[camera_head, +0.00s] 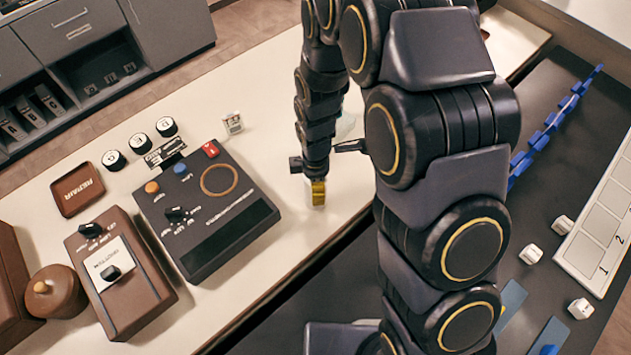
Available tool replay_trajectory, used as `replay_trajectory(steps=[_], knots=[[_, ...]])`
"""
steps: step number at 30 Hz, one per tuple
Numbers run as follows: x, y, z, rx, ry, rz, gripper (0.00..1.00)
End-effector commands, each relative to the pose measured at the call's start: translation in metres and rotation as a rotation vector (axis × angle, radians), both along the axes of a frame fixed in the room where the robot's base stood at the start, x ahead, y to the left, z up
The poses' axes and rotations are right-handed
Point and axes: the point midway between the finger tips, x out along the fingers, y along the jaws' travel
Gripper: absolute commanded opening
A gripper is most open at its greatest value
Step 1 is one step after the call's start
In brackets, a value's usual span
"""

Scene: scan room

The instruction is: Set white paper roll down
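My gripper (317,183) points down over the cream counter (285,95), right of the black control box. A yellow-gold piece shows at its tip. A pale patch shows just below the tip; I cannot tell whether it is a held thing or the counter. I cannot tell whether the fingers are open or shut. No white paper roll can be clearly made out. A faint pale, clear shape (347,126) stands behind my arm, mostly hidden.
Left of my gripper are the black control box (237,227), a brown switch box (149,287), a brown tray (66,201) and a small white item (233,123). Several small white blocks (531,254) lie on the dark surface at right. Counter is clear around the tip.

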Motion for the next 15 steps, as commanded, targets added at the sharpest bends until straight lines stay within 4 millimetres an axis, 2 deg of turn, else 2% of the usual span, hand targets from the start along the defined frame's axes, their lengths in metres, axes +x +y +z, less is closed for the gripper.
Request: replay_trajectory(steps=[10, 11, 12, 13, 15], knots=[[0.0008, 0.0002, -0.0037, 0.001, -0.003, 0.0, 0.19], [0.0009, 0.0002, -0.0036, 0.001, -0.004, 0.0, 0.61], [0.001, 0.0002, -0.0034, 0.001, -0.004, 0.0, 0.78], [0.001, 0.0003, -0.0033, 0.001, -0.004, 0.0, 0.83], [0.001, 0.0003, -0.0033, 0.001, -0.004, 0.0, 0.83]])
